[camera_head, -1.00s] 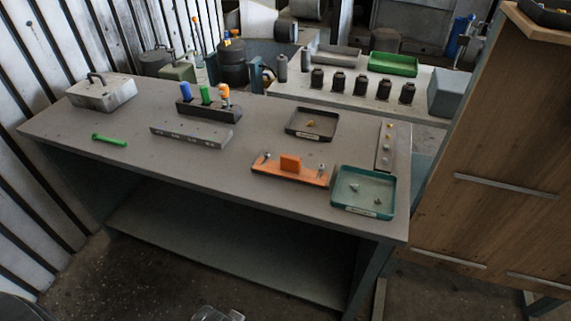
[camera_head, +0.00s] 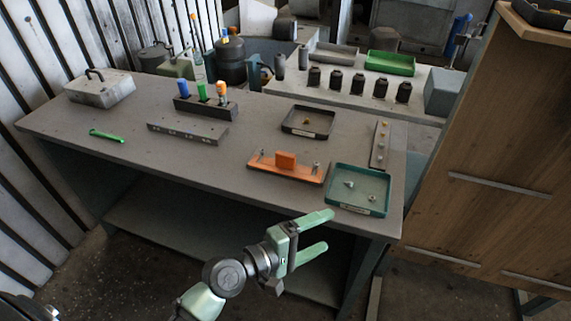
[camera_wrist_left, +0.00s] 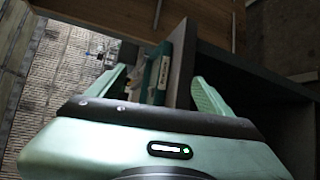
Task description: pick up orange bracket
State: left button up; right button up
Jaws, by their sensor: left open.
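The orange bracket (camera_head: 286,161) lies on the grey workbench near its front edge. It has a flat base with an upright block in the middle and small bolts near its ends. My left gripper (camera_head: 321,231) is open and empty in front of the bench's front edge, below and to the right of the bracket, apart from it. In the left wrist view its two green fingers are spread with the bench edge between them, and I cannot make out the bracket there. My right gripper is not in view.
A teal tray (camera_head: 338,199) with small parts sits right of the bracket. Behind are a black tray (camera_head: 308,133) and a grey bar (camera_head: 187,134). A green tool (camera_head: 106,136) lies at the left. A wooden panel (camera_head: 480,170) stands at the right.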

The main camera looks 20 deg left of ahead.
pick_arm(q)
jog(key=w+a+r+n+t+y, duration=0.3)
jog(key=w+a+n+t, duration=0.4)
jog(key=n, duration=0.5)
jog(key=n+g+y, duration=0.1)
jog(key=n+y, duration=0.6)
jog(key=n, duration=0.4)
send_near(285, 160)
jog(key=w, duration=0.3)
jog(key=shift+w+a, duration=0.1)
jog(key=shift+w, duration=0.15)
jog(key=shift+n, duration=0.3)
jog(key=w, duration=0.7)
jog(key=shift+w, duration=0.25)
jog(key=shift+r, duration=0.1)
grip_shut()
